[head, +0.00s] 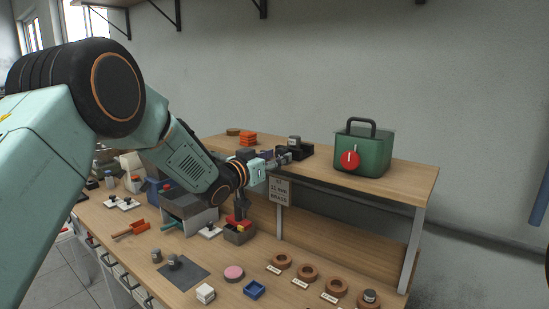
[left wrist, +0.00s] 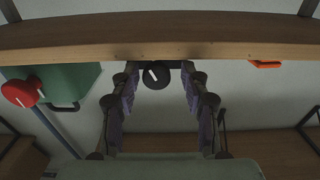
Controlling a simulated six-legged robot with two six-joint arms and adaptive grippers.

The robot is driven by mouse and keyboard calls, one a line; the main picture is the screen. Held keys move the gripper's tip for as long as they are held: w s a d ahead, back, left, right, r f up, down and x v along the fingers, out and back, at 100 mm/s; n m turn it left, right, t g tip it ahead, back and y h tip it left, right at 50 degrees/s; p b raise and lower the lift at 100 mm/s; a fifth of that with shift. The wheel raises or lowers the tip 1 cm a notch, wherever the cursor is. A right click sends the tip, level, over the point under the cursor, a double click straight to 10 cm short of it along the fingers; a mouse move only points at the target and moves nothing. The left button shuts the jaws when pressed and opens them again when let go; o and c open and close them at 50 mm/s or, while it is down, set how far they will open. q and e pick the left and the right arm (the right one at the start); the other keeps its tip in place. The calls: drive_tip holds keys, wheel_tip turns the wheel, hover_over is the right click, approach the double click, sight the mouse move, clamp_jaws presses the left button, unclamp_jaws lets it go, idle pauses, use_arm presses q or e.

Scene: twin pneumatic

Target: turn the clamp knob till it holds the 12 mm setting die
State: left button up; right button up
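A black clamp block (head: 306,151) sits near the front edge of the raised shelf, with a small grey cylinder, perhaps the die (head: 294,140), at its top. The clamp knob (left wrist: 156,75) is round and black with a white pointer line, seen in the left wrist view. My left gripper (head: 284,159) is at the clamp's front; the left wrist view shows its two purple-padded fingers (left wrist: 160,95) spread either side of the knob, with a gap on each side. Whether the die is held tight cannot be seen. My right gripper is not in view.
A green box (head: 364,151) with a red knob stands right of the clamp on the shelf (head: 400,176). Orange blocks (head: 248,139) lie to its left. A sign (head: 279,190) hangs below. Several brown rings and small parts cover the bench underneath.

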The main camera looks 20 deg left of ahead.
use_arm(q)
drive_tip(key=shift+s+d+r, duration=0.15)
drive_tip(key=shift+d+r, duration=0.05)
drive_tip(key=shift+d, duration=0.15)
drive_tip(key=shift+c, duration=1.3)
drive_tip(key=shift+a+f, duration=0.15)
drive_tip(key=shift+a, duration=0.15)
drive_tip(key=c, duration=0.5)
clamp_jaws()
drive_tip(key=m+b, duration=0.2)
drive_tip(key=m, duration=0.1)
drive_tip(key=shift+d, duration=0.1)
drive_tip(key=o, duration=1)
unclamp_jaws()
